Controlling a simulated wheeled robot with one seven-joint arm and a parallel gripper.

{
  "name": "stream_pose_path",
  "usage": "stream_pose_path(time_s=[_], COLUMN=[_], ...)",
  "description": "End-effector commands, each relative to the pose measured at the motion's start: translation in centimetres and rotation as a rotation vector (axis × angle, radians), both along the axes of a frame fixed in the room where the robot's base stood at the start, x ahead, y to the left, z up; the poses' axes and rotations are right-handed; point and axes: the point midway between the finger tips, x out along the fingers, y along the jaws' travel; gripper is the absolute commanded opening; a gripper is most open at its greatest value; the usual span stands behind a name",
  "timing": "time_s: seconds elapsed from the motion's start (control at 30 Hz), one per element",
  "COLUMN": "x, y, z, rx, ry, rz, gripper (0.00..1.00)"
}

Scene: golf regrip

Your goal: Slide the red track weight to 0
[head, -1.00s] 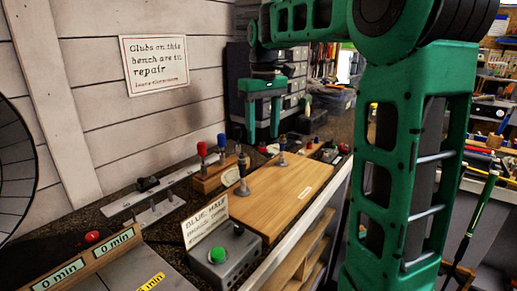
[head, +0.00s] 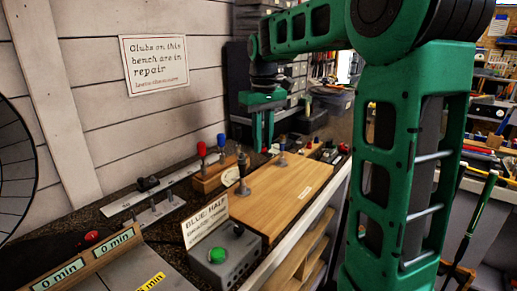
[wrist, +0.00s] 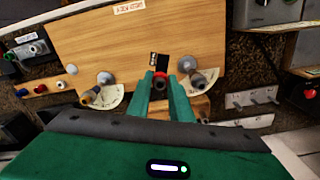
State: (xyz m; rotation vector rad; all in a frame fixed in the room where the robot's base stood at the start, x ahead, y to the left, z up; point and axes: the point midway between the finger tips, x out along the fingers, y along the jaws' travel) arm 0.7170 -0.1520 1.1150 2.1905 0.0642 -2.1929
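The red track weight (wrist: 161,76) shows as a small red-edged, dark piece between the two fingertips in the wrist view, at the wall-side edge of the wooden board (wrist: 130,38). My gripper (wrist: 160,80) points down at it, and its green fingers appear to press it from both sides. In the head view my gripper (head: 263,148) is low behind the board, fingers close together, with a speck of red at the tips. The fingers hide most of the weight. I cannot read any scale marks or a 0 beside it.
Two upright posts flank the fingers, one nearer (head: 242,178) and one farther (head: 282,155). A wooden block with red and blue knobs (head: 210,176) stands close to the left. A grey box with a green button (head: 222,258) and a sign (head: 206,222) stand in front.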

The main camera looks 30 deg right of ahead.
Motion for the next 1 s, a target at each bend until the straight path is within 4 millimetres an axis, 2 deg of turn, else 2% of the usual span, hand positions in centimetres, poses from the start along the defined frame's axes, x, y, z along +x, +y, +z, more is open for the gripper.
stream_pose_path(time_s=[1.0], x=[-1.4], y=[-0.1], z=[0.0], rx=[0.000], ry=[0.000], rz=[0.001], gripper=[0.09])
